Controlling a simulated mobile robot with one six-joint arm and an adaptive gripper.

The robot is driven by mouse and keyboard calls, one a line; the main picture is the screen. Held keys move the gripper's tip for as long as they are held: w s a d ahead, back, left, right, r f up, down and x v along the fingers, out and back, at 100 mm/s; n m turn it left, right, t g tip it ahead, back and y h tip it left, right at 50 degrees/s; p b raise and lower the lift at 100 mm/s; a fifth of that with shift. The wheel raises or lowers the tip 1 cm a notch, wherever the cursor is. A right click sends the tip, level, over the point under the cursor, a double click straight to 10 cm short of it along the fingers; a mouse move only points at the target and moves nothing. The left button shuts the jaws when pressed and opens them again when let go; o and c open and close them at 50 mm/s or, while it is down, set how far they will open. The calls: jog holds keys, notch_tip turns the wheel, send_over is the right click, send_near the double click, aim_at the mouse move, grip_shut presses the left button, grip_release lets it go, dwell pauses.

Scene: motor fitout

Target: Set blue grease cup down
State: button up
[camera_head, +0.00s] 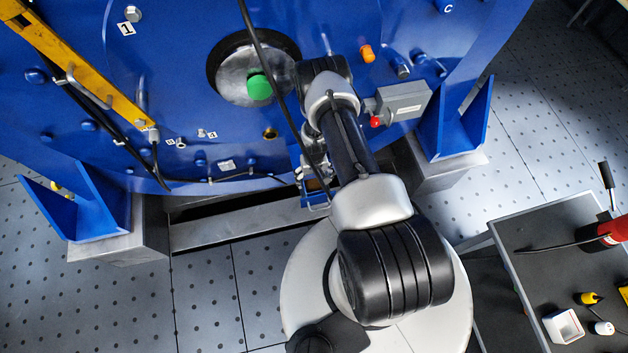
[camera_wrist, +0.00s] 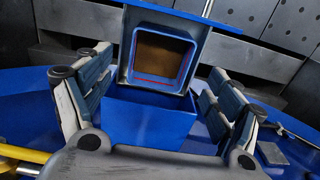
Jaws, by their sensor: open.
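The blue grease cup (camera_wrist: 128,62) shows in the wrist view as a square, open-mouthed box with a brown inside and a red line near its lower edge. My gripper (camera_wrist: 155,98) is open, with one finger to the left and one to the right of the cup. Gaps show between the fingers and the cup's rim. A plain blue face (camera_wrist: 148,122) lies just below the mouth; I cannot tell whether it is the cup's side or a support. In the head view, the small blue cup (camera_head: 315,185) is partly hidden by my gripper at the machine's lower edge.
The large blue motor housing (camera_head: 190,90) fills the back, with a green knob (camera_head: 259,87), a grey box with red button (camera_head: 403,103) and a hanging black cable (camera_head: 268,60). A dark cart (camera_head: 540,240) at right holds a white container (camera_head: 563,327). Floor at lower left is clear.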

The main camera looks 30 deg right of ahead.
notch_tip(320, 180, up, 6)
jog(key=p, duration=0.1)
jog(key=shift+r+p, duration=0.25)
jog(key=shift+p, duration=0.05)
jog(key=shift+s, duration=0.1)
